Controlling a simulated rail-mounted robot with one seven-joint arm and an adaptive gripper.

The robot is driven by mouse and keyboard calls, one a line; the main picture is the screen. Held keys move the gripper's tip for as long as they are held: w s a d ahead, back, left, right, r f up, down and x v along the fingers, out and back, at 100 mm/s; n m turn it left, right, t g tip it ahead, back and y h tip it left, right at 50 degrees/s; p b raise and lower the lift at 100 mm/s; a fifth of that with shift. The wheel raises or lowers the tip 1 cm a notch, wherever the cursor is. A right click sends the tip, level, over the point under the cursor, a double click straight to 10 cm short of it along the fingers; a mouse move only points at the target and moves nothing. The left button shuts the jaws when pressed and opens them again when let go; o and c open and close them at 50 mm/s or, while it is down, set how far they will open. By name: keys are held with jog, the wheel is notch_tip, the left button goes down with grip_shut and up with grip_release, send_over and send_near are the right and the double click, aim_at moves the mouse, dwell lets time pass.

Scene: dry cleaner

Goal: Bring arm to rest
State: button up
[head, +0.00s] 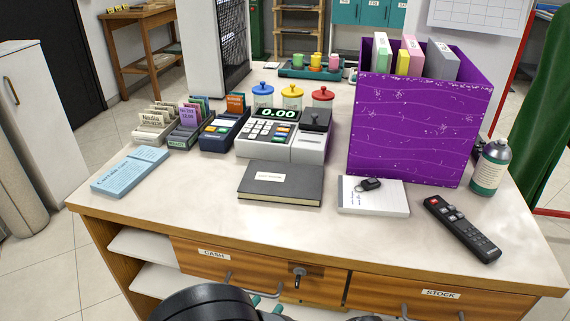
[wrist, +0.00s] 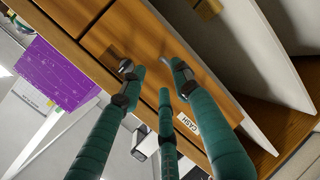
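My gripper (wrist: 160,78) has three teal fingers with dark joints. They are spread with gaps between their tips and nothing is held. In the wrist view they point at the wooden front of the drawer labelled CASH (wrist: 205,85); I cannot tell whether any tip touches it. In the head view my dark arm is at the bottom edge, and bits of teal finger show just in front of the CASH drawer (head: 205,268), which looks closed.
The counter (head: 190,205) above carries a cash register (head: 270,140), a black book (head: 281,183), a purple box (head: 415,130) and a remote (head: 461,228) near the front edge. The STOCK drawer (head: 440,300) and its handle are to the right. Open shelves (head: 150,250) are at left.

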jog(key=shift+s+a+f+y+b, duration=0.15)
jog(key=shift+s+a+f+b, duration=0.15)
jog(key=shift+f, duration=0.25)
jog(key=shift+s+a+f+y+b, duration=0.2)
jog(key=shift+s+a+f, duration=0.2)
jog(key=shift+f, duration=0.15)
jog(key=shift+f, duration=0.15)
